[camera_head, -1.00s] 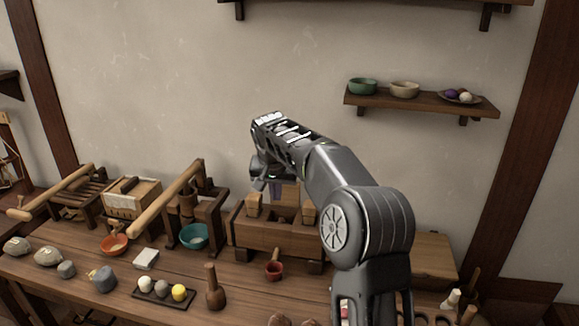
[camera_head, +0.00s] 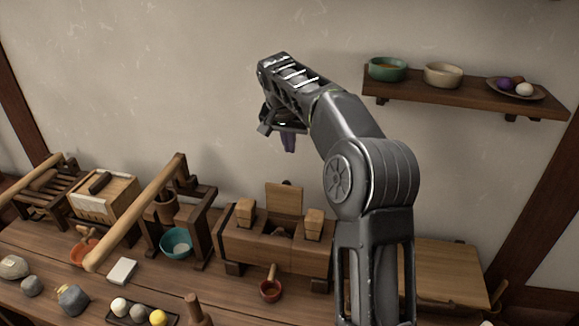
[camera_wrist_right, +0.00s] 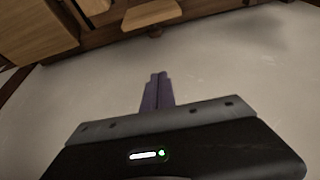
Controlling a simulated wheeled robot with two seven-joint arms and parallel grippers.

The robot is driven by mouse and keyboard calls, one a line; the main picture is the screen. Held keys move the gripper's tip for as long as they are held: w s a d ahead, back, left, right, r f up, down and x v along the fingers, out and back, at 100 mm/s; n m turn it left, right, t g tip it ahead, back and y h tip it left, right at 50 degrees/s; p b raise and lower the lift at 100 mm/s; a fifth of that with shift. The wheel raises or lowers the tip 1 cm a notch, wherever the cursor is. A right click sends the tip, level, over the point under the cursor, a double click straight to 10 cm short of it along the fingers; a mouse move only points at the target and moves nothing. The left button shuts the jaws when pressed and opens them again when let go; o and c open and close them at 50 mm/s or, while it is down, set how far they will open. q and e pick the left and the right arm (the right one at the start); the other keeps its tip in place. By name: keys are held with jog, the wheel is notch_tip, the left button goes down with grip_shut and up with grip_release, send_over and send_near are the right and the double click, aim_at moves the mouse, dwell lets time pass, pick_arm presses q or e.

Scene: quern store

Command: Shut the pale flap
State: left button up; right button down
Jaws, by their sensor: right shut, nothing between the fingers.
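The pale flap (camera_head: 284,198) stands raised at the back of a wooden box (camera_head: 270,247), between two pale blocks. Below it the box shows a dark opening. A pale panel that looks like the flap also shows at the top of the right wrist view (camera_wrist_right: 152,14). My right gripper (camera_head: 289,144) is shut and empty, in the air above the flap and apart from it. Its purple fingers (camera_wrist_right: 158,90) lie together in the wrist view. My left gripper is not in view.
A small red ladle (camera_head: 271,290) stands before the box. A wooden frame with a long handle (camera_head: 140,212) and a teal bowl (camera_head: 176,243) are to its left. A wall shelf (camera_head: 465,93) with bowls is at upper right. The air around my gripper is clear.

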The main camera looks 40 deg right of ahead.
aim_at(285, 196)
jog(key=shift+s+a, duration=0.1)
notch_tip(285, 196, down, 10)
jog(key=p, duration=0.2)
jog(key=shift+r+p, duration=0.25)
jog(key=shift+p, duration=0.15)
dwell(0.6)
